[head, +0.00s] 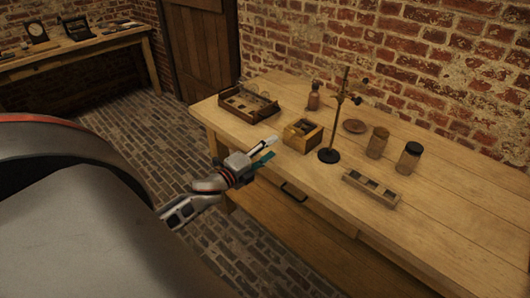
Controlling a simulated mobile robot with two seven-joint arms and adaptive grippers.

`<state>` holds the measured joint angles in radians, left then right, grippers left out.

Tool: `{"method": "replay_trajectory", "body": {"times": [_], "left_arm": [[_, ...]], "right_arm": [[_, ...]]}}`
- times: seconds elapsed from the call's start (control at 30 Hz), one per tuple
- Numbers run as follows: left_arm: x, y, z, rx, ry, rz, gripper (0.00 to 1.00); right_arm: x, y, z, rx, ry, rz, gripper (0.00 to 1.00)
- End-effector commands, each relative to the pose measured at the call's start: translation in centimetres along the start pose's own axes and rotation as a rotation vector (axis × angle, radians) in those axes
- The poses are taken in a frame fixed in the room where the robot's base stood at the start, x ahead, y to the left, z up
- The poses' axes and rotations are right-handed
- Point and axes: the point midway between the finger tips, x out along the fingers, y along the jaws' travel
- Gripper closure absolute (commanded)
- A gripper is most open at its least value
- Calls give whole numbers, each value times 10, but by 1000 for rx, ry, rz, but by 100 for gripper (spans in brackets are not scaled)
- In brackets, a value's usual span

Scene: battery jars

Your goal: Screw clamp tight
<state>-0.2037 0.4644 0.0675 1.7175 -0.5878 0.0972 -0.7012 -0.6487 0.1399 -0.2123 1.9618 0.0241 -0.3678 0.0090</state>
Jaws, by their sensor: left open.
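A dark stand with a round base (329,155) and a thin upright rod stands upright on the wooden table. My right gripper is not in view.
A small wooden box (302,135) lies between my left gripper and the stand. A compartment tray (248,104), a brown bottle (314,97), two jars (377,143) (408,158), a round dish (354,126) and a slotted block (371,188) stand around. The table's right front is clear.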

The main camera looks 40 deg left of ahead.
Motion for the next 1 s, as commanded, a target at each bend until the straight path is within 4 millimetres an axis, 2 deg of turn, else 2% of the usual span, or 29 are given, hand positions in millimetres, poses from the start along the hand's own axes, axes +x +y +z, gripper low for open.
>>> {"method": "replay_trajectory", "body": {"times": [0.1, 0.23, 0.83, 0.93, 1.0], "left_arm": [[-13, 1, -1, -1, 1, 1, 55], [-20, 0, 0, -1, 1, 0, 55], [-21, 0, -1, -3, 0, 1, 55], [-26, 9, -10, -52, -1, 18, 55], [-36, 25, -27, -145, -2, 52, 55]], "right_arm": [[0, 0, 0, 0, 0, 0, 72], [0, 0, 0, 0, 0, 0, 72], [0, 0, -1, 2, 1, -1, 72], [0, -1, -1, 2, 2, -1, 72], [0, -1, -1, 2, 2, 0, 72]]}}
